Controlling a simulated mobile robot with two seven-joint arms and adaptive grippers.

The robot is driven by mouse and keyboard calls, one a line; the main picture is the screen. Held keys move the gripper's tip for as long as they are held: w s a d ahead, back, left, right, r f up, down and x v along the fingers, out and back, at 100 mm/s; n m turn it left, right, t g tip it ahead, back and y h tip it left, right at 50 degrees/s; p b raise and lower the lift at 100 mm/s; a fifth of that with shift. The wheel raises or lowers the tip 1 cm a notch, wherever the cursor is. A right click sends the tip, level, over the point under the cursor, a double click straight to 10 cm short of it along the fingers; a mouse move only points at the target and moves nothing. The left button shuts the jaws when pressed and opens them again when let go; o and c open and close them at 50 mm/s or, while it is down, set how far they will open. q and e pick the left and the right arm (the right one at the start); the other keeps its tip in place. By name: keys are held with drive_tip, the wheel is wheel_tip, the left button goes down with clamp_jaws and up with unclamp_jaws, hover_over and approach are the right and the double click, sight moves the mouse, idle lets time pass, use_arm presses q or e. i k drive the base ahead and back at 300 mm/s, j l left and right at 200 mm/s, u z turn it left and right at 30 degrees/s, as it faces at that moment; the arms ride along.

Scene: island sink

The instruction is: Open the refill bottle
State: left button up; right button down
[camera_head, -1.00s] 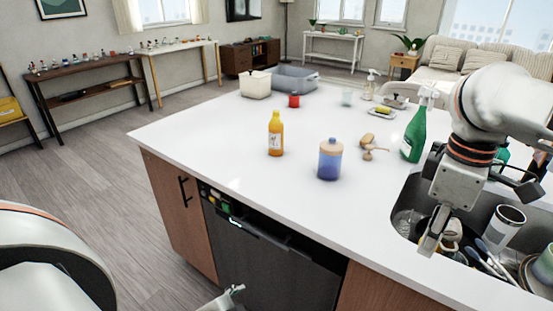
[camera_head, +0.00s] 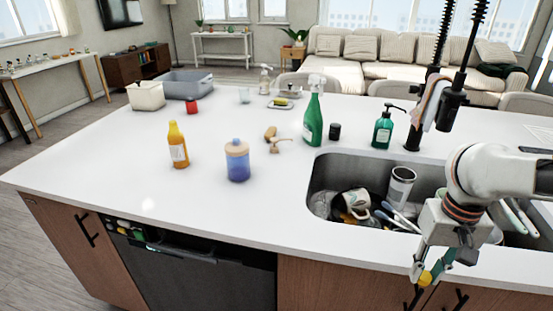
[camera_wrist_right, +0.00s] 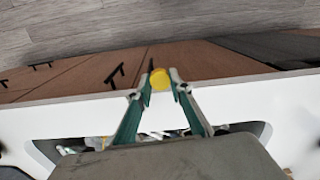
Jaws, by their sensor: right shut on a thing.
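The orange bottle (camera_head: 178,148), which I take to be the refill bottle, stands upright on the white counter. Its top is yellow-orange; I cannot tell whether a cap is on it. My right gripper (camera_head: 423,277) is at the front edge of the island, below the sink, far to the right of the bottle. It is shut on a small round yellow thing (camera_head: 426,278), which looks like a cap. The right wrist view shows this yellow thing (camera_wrist_right: 160,80) between the fingertips (camera_wrist_right: 161,78). My left gripper is out of view.
A blue jar (camera_head: 238,165) stands right of the bottle, with a brush (camera_head: 271,135) beyond. A green spray bottle (camera_head: 313,120) and a soap dispenser (camera_head: 382,130) stand behind the sink (camera_head: 318,185), which holds dishes. The counter's front left is clear.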

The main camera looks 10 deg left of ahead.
sight(175, 137)
drive_tip(key=i+j, duration=0.15)
drive_tip(key=j, duration=0.25)
drive_tip(key=i+j+u, duration=0.1)
drive_tip(key=j, duration=0.3)
drive_tip(key=i+j+u, duration=0.1)
drive_tip(key=j, duration=0.3)
drive_tip(key=i+j, duration=0.25)
drive_tip(key=i+j+u, duration=0.1)
drive_tip(key=j, duration=0.35)
drive_tip(key=i+j, duration=0.3)
drive_tip(key=j+u, duration=0.05)
drive_tip(key=j, duration=0.05)
